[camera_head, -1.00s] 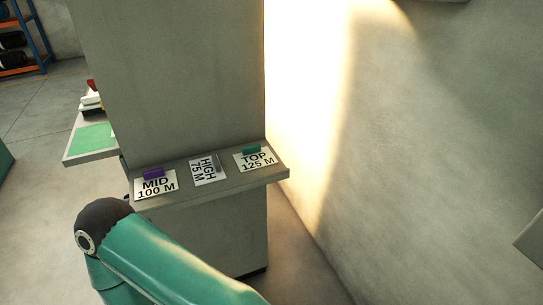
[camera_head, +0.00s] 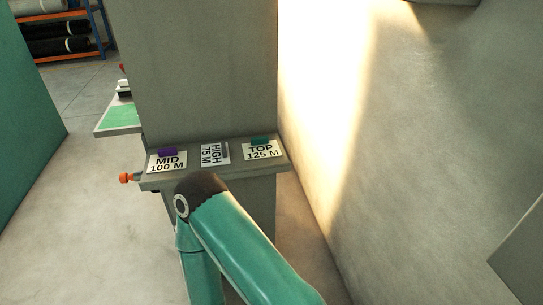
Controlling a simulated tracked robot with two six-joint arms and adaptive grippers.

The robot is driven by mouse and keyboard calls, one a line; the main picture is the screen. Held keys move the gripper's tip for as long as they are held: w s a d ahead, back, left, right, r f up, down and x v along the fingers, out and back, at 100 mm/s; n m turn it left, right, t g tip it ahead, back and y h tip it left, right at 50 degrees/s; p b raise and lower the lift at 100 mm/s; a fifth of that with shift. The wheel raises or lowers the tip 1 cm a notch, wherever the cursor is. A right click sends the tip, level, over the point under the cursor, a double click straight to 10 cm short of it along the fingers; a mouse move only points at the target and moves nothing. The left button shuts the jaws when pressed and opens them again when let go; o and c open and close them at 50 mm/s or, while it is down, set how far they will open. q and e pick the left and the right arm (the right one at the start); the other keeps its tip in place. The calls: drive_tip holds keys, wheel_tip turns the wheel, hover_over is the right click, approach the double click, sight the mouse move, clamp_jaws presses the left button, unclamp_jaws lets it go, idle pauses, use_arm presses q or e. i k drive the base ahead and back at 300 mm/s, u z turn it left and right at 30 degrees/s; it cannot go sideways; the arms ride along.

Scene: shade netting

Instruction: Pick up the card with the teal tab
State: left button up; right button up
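The card with the teal tab (camera_head: 262,151) reads "TOP 125 M" and lies at the right end of a narrow grey shelf (camera_head: 222,177) on a pillar. Its teal tab (camera_head: 260,140) sits along the far edge. A card with a purple tab (camera_head: 167,165), reading "MID 100 M", lies at the left end. Between them is a card reading "HIGH 75 M" (camera_head: 215,153), turned sideways. One of my teal arms shows its dark elbow just in front of the shelf. Neither gripper is in the picture.
The grey pillar (camera_head: 195,70) rises behind the cards. A rough wall (camera_head: 420,140) stands close on the right. An orange knob (camera_head: 127,178) sticks out left of the shelf. A ledge with a green mat (camera_head: 122,117) is farther left. Open floor (camera_head: 90,220) lies at left.

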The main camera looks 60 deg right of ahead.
sight(259, 148)
drive_tip(key=z, duration=0.4)
drive_tip(key=k, duration=0.2)
drive_tip(key=z, duration=0.7)
drive_tip(key=i, duration=0.4)
drive_tip(key=z, duration=0.2)
